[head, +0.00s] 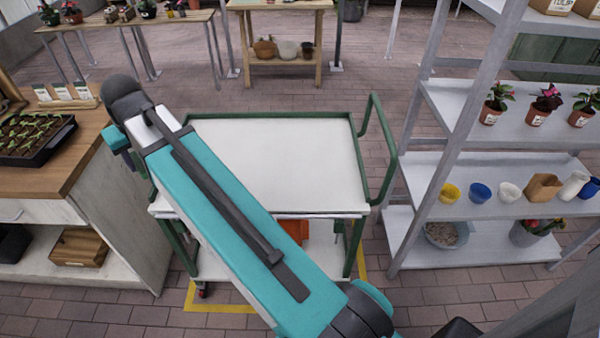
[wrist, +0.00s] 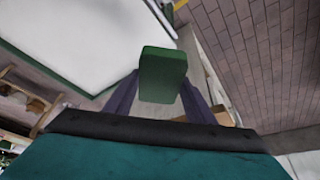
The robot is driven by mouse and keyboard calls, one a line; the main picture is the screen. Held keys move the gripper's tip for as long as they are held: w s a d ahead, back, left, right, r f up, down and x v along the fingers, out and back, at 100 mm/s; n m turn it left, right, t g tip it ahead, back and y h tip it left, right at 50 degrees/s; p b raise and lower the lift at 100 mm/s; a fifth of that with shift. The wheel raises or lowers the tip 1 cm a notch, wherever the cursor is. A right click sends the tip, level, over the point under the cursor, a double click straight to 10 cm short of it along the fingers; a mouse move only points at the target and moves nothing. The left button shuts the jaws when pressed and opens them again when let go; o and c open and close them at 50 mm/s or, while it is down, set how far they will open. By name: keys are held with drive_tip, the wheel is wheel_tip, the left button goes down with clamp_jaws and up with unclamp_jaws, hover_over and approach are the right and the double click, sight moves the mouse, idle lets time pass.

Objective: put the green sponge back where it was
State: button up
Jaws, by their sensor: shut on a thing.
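The green sponge (wrist: 163,72) shows in the wrist view as a dark green block at the tips of the fingers. My gripper (wrist: 162,90) is shut on it, with one finger on each side. The sponge is held in the air beside the edge of the white-topped trolley. In the head view, my arm reaches toward the left side of the trolley, and the gripper and the sponge are mostly hidden behind it.
The trolley (head: 270,150) has a bare white top and a green frame. A wooden bench (head: 60,175) with a seedling tray (head: 35,138) stands at the left. A grey shelf rack (head: 490,180) with cups and potted plants stands at the right. Brick floor lies between them.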

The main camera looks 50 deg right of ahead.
drive_tip(key=s+f, duration=0.4)
drive_tip(key=shift+a+f, duration=0.2)
drive_tip(key=shift+f, duration=0.2)
